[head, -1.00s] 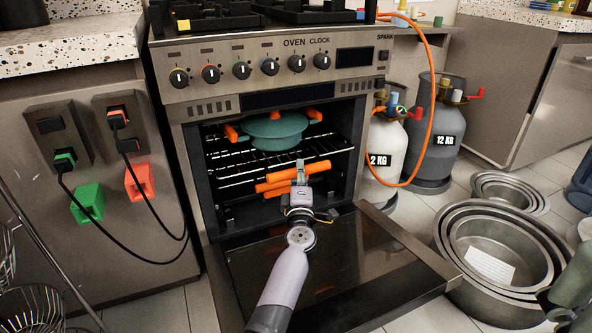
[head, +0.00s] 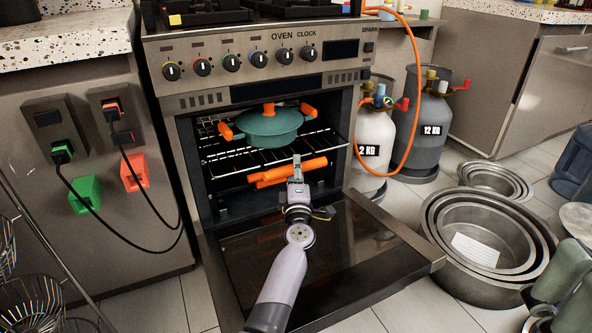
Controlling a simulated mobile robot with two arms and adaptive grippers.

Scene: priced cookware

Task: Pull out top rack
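The oven stands with its door (head: 345,250) folded down. Its top rack (head: 235,170) is a wire grid partly slid forward inside the cavity. A teal lidded pot (head: 270,126) with orange handles and knob sits upright on it. My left gripper (head: 297,160) reaches over the open door to the middle of the rack's front edge. Its narrow fingers appear closed on the front bar, though the contact is small. Orange bar-shaped handles (head: 305,168) show just below the rack, partly hidden by the gripper. My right gripper is out of view.
Gas cylinders (head: 425,130) with an orange hose (head: 416,85) stand right of the oven. Nested metal pans (head: 432,225) lie on the floor to the right. Black cables (head: 140,205) hang from sockets at left. A wire basket (head: 35,305) is at bottom left.

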